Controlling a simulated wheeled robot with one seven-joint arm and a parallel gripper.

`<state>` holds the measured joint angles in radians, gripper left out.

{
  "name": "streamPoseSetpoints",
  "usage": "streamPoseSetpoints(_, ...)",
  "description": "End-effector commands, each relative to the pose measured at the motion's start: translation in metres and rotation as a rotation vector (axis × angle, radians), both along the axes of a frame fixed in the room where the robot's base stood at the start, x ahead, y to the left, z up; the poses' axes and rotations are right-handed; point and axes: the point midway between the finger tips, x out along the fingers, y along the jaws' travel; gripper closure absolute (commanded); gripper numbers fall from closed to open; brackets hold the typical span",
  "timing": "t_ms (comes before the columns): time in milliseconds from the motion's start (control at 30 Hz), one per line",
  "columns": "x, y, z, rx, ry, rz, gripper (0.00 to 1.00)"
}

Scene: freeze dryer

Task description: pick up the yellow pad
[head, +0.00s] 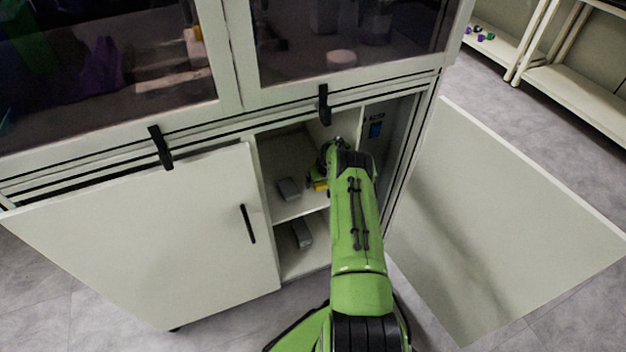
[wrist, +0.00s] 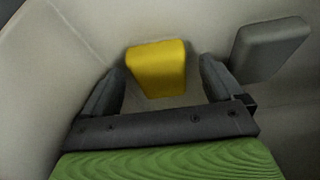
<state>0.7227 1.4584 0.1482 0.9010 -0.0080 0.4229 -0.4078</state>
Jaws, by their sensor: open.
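The yellow pad (wrist: 158,66) is a small yellow block in the middle of the wrist view. It sits on the light shelf inside the open cabinet. In the head view only a small part of the yellow pad (head: 320,185) shows beside my green arm. My gripper (wrist: 164,80) is open, with one dark finger on each side of the pad in the picture. I cannot tell whether the fingertips touch it or how far around it they reach. In the head view my gripper is mostly hidden by my arm.
A grey pad (wrist: 270,48) lies right of the yellow pad in the wrist view, close to the right finger. Another grey block (head: 301,233) is on the lower shelf. Cabinet doors stand left (head: 150,235) and right (head: 510,215).

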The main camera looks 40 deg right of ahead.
Motion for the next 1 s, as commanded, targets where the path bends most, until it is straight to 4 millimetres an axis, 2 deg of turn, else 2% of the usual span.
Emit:
streamPoseSetpoints(33,-0.001,-0.002,-0.006,-0.001,-0.001,-0.001,0.06)
streamPoseSetpoints(200,-0.001,-0.002,-0.005,-0.002,-0.002,0.000,0.06)
streamPoseSetpoints(233,-0.001,-0.002,-0.004,-0.002,-0.002,0.000,0.09)
streamPoseSetpoints(600,-0.001,-0.002,-0.004,-0.002,-0.002,0.000,0.65)
streamPoseSetpoints(867,-0.001,-0.002,-0.001,-0.002,-0.001,-0.001,0.66)
streamPoseSetpoints(1000,-0.001,-0.002,0.013,-0.004,-0.002,-0.001,0.66)
